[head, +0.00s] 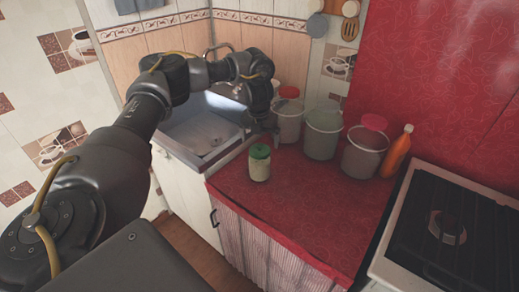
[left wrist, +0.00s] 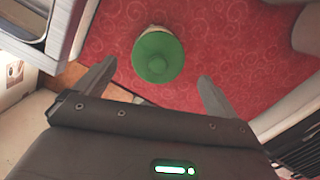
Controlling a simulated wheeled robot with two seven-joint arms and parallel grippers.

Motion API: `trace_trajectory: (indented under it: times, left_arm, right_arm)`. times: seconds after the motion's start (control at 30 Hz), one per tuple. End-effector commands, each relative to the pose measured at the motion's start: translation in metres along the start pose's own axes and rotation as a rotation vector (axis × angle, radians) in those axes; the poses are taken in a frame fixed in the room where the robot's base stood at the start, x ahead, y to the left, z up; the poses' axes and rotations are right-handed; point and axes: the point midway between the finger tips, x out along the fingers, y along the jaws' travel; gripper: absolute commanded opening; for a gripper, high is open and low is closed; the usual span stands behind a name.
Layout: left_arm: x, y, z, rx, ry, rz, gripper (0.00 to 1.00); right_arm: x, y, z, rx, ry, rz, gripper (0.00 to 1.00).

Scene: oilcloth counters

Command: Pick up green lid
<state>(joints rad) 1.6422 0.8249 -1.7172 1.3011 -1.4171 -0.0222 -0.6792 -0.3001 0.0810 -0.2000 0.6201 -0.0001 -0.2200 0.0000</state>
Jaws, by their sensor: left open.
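The green lid (head: 260,151) sits on top of a pale jar (head: 259,169), which stands upright on the red oilcloth counter (head: 300,200) near its left edge. In the left wrist view the green lid (left wrist: 158,57) is seen from above, beyond the fingertips and roughly between them. My left gripper (head: 268,133) is above and behind the jar in the head view, partly hidden by its own wrist. In the left wrist view the left gripper (left wrist: 155,80) has its fingers wide apart and nothing between them. My right gripper is not in view.
Several buckets stand at the back of the counter, among them a whitish one (head: 322,135) and one with a red lid (head: 363,155). An orange bottle (head: 397,152) stands beside them. A stove (head: 450,225) is at right, a sink (head: 205,135) at left. The counter's front is clear.

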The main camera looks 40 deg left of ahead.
Motion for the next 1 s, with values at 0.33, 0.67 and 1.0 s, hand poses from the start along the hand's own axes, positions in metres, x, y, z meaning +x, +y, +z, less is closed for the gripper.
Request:
trace_trajectory:
  times: [0.33,0.67,1.0]
  left_arm:
    - [0.038,0.003,-0.001,0.000,0.001,0.001,0.96]
    - [0.039,0.003,-0.001,0.000,0.000,0.000,0.80]
    - [0.039,0.003,-0.001,0.000,0.000,0.000,0.48]
  right_arm:
    - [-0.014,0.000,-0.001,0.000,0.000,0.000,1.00]
    - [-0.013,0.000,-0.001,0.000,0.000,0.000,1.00]
    - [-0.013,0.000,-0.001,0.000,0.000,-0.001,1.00]
